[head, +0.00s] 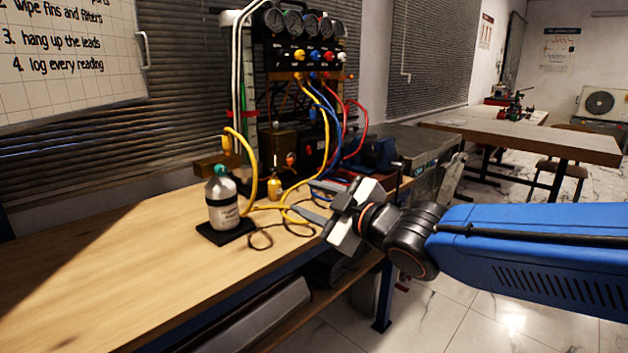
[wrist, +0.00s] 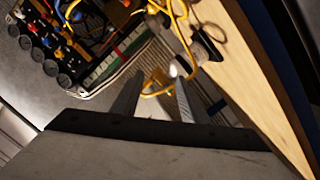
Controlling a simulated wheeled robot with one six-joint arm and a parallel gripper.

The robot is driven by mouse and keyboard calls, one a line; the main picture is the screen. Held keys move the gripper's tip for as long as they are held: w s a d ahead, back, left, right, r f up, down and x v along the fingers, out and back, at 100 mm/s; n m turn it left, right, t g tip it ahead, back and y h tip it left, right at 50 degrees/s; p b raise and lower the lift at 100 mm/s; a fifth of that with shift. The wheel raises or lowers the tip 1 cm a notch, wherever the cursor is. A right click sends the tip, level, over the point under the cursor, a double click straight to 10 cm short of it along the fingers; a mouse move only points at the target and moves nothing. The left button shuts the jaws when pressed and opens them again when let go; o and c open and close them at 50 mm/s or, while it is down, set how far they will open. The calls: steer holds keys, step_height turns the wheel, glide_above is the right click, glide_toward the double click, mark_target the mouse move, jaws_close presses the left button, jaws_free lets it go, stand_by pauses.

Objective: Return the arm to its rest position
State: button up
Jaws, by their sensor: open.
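My blue arm reaches in from the right in the head view, and my gripper (head: 335,215) hangs in front of the bench's right part, near the front edge. In the wrist view my gripper (wrist: 155,95) shows two grey fingers standing apart, with nothing held between them. Behind the fingers, yellow hose and a brass-coloured fitting show in the background. I cannot tell the exact gap between the gripper and the bench top.
The wooden bench (head: 110,285) is clear at left. A labelled bottle (head: 222,200) stands on a black pad. The gauge rig (head: 300,55) with yellow, blue and red hoses stands behind. A blue vise (head: 378,155) sits right of it. Another table (head: 530,138) stands farther back.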

steer(key=s+d+f+m+h, duration=0.1)
steer(key=d+f+m+h, duration=0.25)
steer(key=d, duration=0.45)
steer(key=s+d+f+m+g+h, duration=0.1)
steer(key=d+f+m+h, duration=0.25)
steer(key=d, duration=0.45)
steer(key=s+d+f+m+h, duration=0.1)
steer(key=d+f+m+h, duration=0.2)
steer(key=d, duration=0.5)
steer(key=s+d+f+m+g, duration=0.3)
steer(key=s+d+f, duration=0.1)
steer(key=s, duration=0.5)
steer(key=s+d+f+m+g+h, duration=0.1)
steer(key=s+d+f+m+g, duration=0.2)
steer(key=s, duration=0.6)
step_height(320, 180, down, 4)
steer(key=shift+s+d+r+m, duration=0.15)
steer(key=shift+d+m, duration=0.25)
steer(key=shift+d, duration=0.7)
